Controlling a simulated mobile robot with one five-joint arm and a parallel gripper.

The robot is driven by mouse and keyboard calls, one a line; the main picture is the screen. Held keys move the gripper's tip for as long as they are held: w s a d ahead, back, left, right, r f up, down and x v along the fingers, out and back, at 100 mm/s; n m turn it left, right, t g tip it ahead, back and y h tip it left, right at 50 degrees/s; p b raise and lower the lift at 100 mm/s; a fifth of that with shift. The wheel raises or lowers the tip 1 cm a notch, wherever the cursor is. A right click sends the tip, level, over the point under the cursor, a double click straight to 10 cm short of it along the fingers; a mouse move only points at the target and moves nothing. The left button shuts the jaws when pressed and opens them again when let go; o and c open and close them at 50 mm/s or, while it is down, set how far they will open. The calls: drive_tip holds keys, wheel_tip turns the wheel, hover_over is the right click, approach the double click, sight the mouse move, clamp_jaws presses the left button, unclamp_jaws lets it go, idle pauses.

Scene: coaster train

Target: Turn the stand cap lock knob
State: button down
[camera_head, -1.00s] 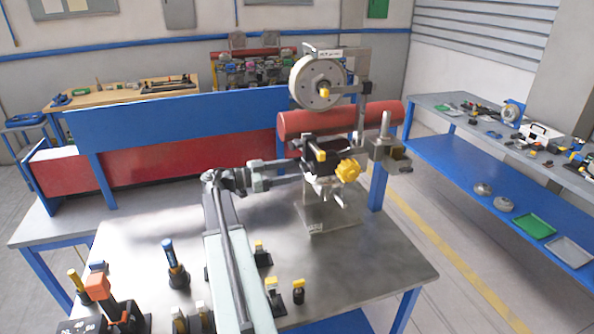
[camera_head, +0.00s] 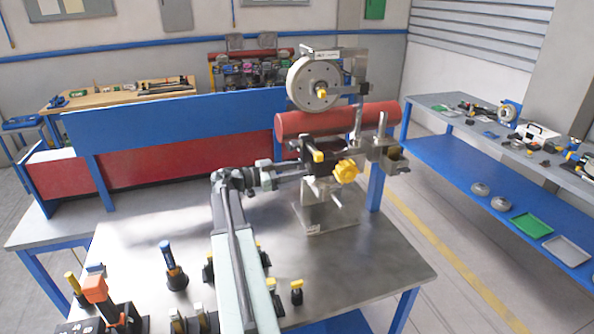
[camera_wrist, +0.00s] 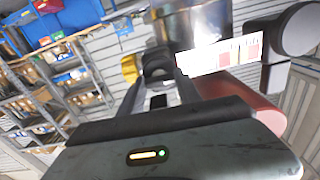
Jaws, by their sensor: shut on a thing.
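The stand (camera_head: 316,212) stands upright on the metal table, with a dark cap block at its top. A yellow star-shaped knob (camera_head: 346,171) is on the block's right side, and a dark lever with a yellow end (camera_head: 318,156) points towards me. My gripper (camera_head: 301,171) reaches the block from the left. In the wrist view my gripper (camera_wrist: 157,82) is shut on a dark rounded knob (camera_wrist: 157,62), which I take as the cap lock knob. A yellow part (camera_wrist: 130,68) shows just left of it. In the head view the gripped knob is too small to make out clearly.
A white disc (camera_head: 313,83) and a red cylinder (camera_head: 300,121) are behind the stand. Tools with coloured tops, including a blue-topped one (camera_head: 174,268), stand at the table's front left. The table's right front (camera_head: 385,265) is clear. A blue bench (camera_head: 480,190) is at the right.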

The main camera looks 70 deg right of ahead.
drive_tip(key=shift+n, duration=9.4)
drive_tip(key=c, duration=0.8)
unclamp_jaws()
drive_tip(key=shift+c, duration=0.2)
drive_tip(key=shift+w, duration=0.15)
